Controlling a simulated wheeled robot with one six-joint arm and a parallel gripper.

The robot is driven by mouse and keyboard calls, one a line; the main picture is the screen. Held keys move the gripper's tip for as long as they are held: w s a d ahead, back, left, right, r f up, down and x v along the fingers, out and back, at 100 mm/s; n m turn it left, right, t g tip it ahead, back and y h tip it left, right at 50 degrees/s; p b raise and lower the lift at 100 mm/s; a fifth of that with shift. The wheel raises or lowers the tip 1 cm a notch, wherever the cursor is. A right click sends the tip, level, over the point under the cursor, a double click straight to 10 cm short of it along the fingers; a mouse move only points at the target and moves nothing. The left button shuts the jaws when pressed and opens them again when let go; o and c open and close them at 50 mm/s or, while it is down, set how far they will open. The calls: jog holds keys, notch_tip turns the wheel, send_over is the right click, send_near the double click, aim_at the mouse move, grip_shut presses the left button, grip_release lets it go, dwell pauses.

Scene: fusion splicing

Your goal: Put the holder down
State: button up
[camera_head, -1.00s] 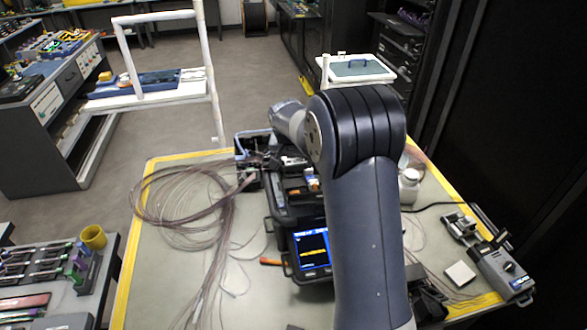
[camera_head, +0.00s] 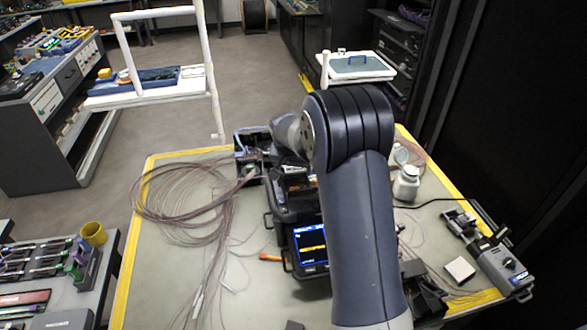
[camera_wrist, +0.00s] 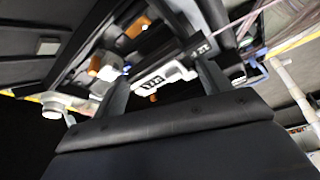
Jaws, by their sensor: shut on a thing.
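In the wrist view, my gripper (camera_wrist: 162,82) has its two dark fingers on either side of a light grey holder (camera_wrist: 152,84) with dark markings, and is shut on it. The dark body of the splicer (camera_wrist: 85,45) lies just beyond the holder. I cannot tell whether the holder touches it. In the head view, the splicer's lit screen (camera_head: 311,243) faces the near side of the table. My arm hides the gripper, the holder and much of the splicer there.
Loops of thin cable (camera_head: 180,205) cover the table's left half. A grey device (camera_head: 503,268) and a pale square block (camera_head: 460,269) sit at the right edge. The left front of the table (camera_head: 150,285) is mostly clear.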

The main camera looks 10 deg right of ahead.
jog(key=o, duration=0.7)
jog(key=shift+s+f, duration=0.15)
jog(key=shift+f, duration=0.2)
jog(key=shift+c, duration=0.2)
jog(key=o, duration=0.4)
jog(key=shift+a+f, duration=0.1)
jog(key=shift+f, duration=0.05)
jog(key=shift+c, duration=0.2)
jog(key=shift+s, duration=0.1)
jog(key=shift+d+r+p, duration=0.2)
jog(key=shift+r+p, duration=0.45)
jog(key=shift+p, duration=0.2)
jog(key=b+v, duration=0.2)
jog(key=v, duration=1)
jog(key=shift+w+r, duration=0.15)
jog(key=shift+w, duration=0.1)
jog(key=shift+a, duration=0.1)
